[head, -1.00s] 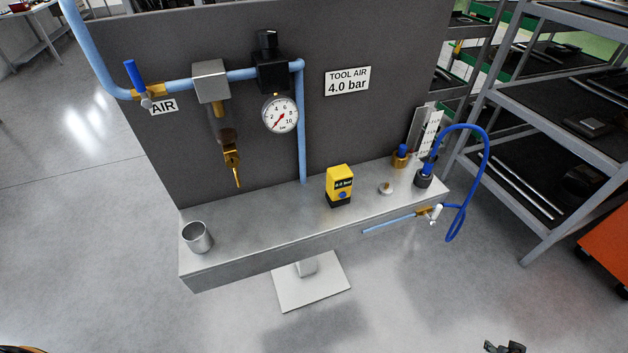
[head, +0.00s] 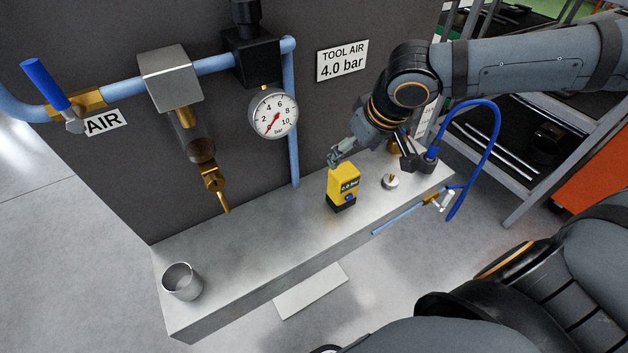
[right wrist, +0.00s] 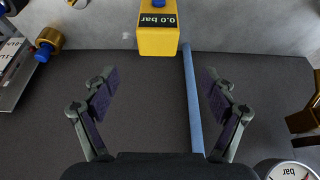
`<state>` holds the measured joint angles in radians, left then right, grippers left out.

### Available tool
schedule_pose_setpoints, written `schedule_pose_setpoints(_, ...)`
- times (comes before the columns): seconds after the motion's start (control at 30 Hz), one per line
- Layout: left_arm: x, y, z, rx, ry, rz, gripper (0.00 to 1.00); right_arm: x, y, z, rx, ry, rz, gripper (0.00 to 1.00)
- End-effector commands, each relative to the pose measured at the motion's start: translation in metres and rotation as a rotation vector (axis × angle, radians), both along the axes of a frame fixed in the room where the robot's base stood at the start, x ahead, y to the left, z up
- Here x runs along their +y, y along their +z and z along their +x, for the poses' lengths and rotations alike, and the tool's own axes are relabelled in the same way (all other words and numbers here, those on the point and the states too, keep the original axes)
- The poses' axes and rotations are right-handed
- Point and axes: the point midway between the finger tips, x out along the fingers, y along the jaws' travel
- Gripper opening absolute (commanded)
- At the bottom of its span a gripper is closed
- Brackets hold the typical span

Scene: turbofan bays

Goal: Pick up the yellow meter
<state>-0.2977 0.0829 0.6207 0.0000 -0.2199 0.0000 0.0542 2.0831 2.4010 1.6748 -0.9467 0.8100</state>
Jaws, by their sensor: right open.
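The yellow meter (head: 343,181) stands upright on the grey metal shelf (head: 250,235), with a dark base, a blue button and a small display. My left gripper is not in view.
A metal cup (head: 182,281) stands at the shelf's left end. A small round fitting (head: 390,181) lies right of the meter. A blue hose (head: 497,140) loops at the right end. A vertical blue pipe (head: 293,130) and a gauge (head: 273,114) are on the dark panel behind.

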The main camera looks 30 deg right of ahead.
Motion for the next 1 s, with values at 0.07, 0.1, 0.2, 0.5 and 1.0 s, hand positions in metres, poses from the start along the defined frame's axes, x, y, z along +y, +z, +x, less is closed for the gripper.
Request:
schedule_pose_setpoints(0.07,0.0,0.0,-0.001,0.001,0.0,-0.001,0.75,0.001,-0.001,-0.003,0.007,-0.001,-0.002,0.85)
schedule_pose_setpoints(0.1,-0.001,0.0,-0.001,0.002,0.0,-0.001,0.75,0.001,-0.002,-0.002,0.008,-0.001,-0.002,0.85)
schedule_pose_setpoints(0.2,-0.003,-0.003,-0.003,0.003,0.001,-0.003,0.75,0.0,-0.013,0.002,0.009,-0.004,-0.007,0.85)
schedule_pose_setpoints(0.5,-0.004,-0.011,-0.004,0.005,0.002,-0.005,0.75,0.001,-0.049,0.017,0.005,0.0,-0.004,0.85)
schedule_pose_setpoints(1.0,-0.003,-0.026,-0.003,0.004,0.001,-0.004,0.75,0.001,-0.101,0.03,0.004,0.002,-0.002,0.85)
